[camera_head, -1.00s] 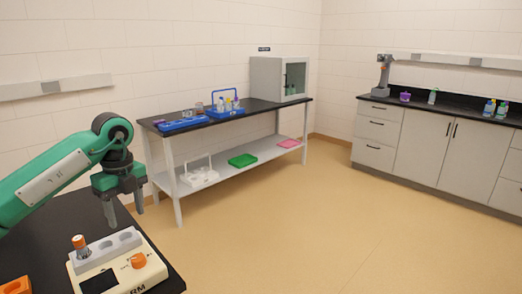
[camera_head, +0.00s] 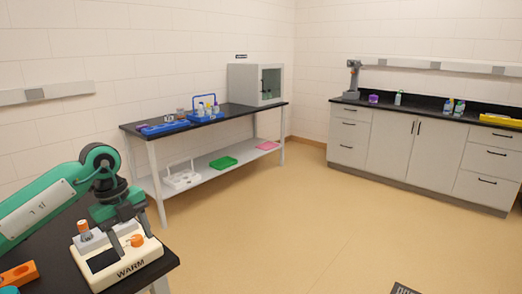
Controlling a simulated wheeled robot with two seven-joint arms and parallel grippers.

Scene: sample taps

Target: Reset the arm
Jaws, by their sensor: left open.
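My left arm, green and dark grey, comes in from the left in the head view. Its left gripper (camera_head: 132,248) points down with its two fingers apart, in front of and over the white warming device. No object shows between the fingers. The device (camera_head: 128,275), marked WARM, stands on the black table (camera_head: 60,240) and has an orange knob (camera_head: 137,241) and a dark panel. A vial with an orange-brown cap (camera_head: 83,228) stands upright in the device's grey block. My right gripper is not in view.
An orange block (camera_head: 19,274) lies at the table's left. A bench (camera_head: 225,127) against the back wall holds blue racks, bottles and a grey cabinet (camera_head: 256,84). A counter (camera_head: 415,150) stands at the right.

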